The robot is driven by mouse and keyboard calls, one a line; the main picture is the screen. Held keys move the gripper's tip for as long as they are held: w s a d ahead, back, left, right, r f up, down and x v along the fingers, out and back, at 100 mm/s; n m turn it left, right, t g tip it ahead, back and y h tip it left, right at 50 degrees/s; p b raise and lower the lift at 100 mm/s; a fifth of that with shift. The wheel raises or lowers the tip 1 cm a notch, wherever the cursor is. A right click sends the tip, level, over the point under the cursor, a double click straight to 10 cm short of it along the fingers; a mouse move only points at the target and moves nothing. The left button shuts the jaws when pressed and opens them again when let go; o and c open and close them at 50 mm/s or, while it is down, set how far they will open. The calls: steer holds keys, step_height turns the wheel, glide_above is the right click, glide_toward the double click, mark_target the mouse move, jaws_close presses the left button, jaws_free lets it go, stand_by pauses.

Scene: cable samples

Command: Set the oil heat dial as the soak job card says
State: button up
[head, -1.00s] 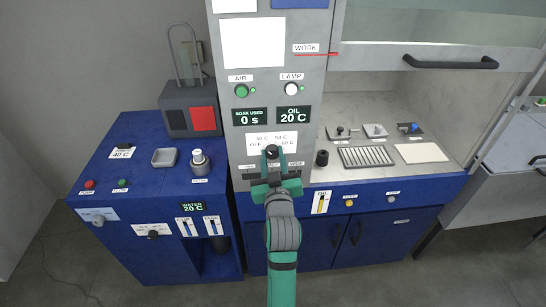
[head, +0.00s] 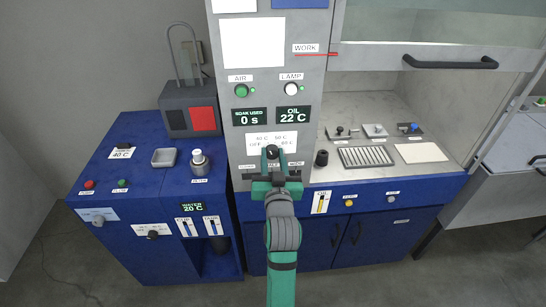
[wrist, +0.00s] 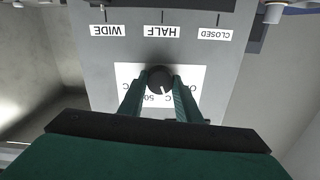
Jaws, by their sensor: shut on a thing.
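The black oil heat dial (head: 271,152) sits on a white label plate (head: 289,137) marked OFF, 40 C, 50 C and 60 C, on the grey column. My gripper (head: 272,167) is shut on the dial. In the wrist view the dial (wrist: 160,79) stands between my two green fingers, with the plate upside down. Its white mark points at the 40 C and 50 C row, seemingly towards the 40 C side; the fingers cover parts of the labels. The oil display (head: 292,115) reads 22 C. A white sheet (head: 252,42) higher up shows no readable text.
The soak display (head: 249,117) reads 0 s. The green AIR knob (head: 241,90) and white LAMP knob (head: 292,89) sit above. A row marked WIDE, HALF (wrist: 162,31) and CLOSED lies below the dial plate. A blue bath unit (head: 130,190) stands left.

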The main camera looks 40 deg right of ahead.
steer(key=o, duration=1.1)
steer(key=shift+c, duration=0.2)
steer(key=v, duration=1.1)
steer(key=shift+a+f, duration=0.1)
steer(key=shift+f, duration=0.05)
steer(key=s+a+f+n+y, duration=0.2)
steer(key=s+a+f, duration=0.2)
steer(key=a+f, duration=0.4)
steer(key=s+a+f+n+y, duration=0.2)
steer(key=s+a+f, duration=0.2)
steer(key=a+f, duration=0.4)
steer(key=s+a+f+n+y, duration=0.1)
steer(key=s+a+y, duration=0.1)
steer(key=s+a, duration=0.5)
steer(key=s+a+f+n+y, duration=0.2)
steer(key=s+a, duration=0.6)
steer(key=s, duration=0.5)
steer(key=shift+f+n+y, duration=0.25)
steer(key=shift+n+y, duration=0.05)
steer(key=shift+y, duration=0.3)
